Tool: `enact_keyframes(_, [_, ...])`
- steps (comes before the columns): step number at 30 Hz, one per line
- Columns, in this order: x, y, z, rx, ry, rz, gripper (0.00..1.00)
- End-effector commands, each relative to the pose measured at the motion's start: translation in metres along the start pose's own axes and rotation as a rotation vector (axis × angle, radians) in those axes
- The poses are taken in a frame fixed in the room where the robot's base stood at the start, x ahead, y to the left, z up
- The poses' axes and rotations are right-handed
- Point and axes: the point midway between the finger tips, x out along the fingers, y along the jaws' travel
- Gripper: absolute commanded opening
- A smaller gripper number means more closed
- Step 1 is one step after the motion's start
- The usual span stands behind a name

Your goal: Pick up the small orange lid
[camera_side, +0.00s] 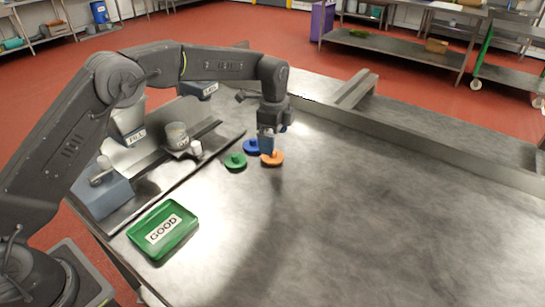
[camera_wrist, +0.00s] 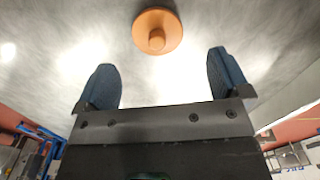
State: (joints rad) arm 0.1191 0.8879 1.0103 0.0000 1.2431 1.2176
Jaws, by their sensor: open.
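The small orange lid (camera_side: 272,158) lies flat on the grey metal table, its round knob facing up. It also shows in the wrist view (camera_wrist: 157,30), at the top middle, beyond and between my fingertips. My gripper (camera_side: 267,147) points down just above the orange lid in the side view. In the wrist view its two blue fingers (camera_wrist: 165,75) stand wide apart with nothing between them. Whether a finger touches the lid cannot be told.
A blue lid (camera_side: 251,146) and a green lid (camera_side: 235,161) lie close to the left of the orange lid. A green tray marked GOOD (camera_side: 163,230) sits at the table's left front. A metal ledge (camera_side: 430,143) runs along the back. The table's right side is clear.

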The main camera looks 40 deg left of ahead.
Motion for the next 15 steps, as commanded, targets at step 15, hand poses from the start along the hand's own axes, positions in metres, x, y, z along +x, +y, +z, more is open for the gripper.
enact_keyframes(15, [0.054, 0.003, 0.004, -0.001, -0.001, 0.001, 0.95])
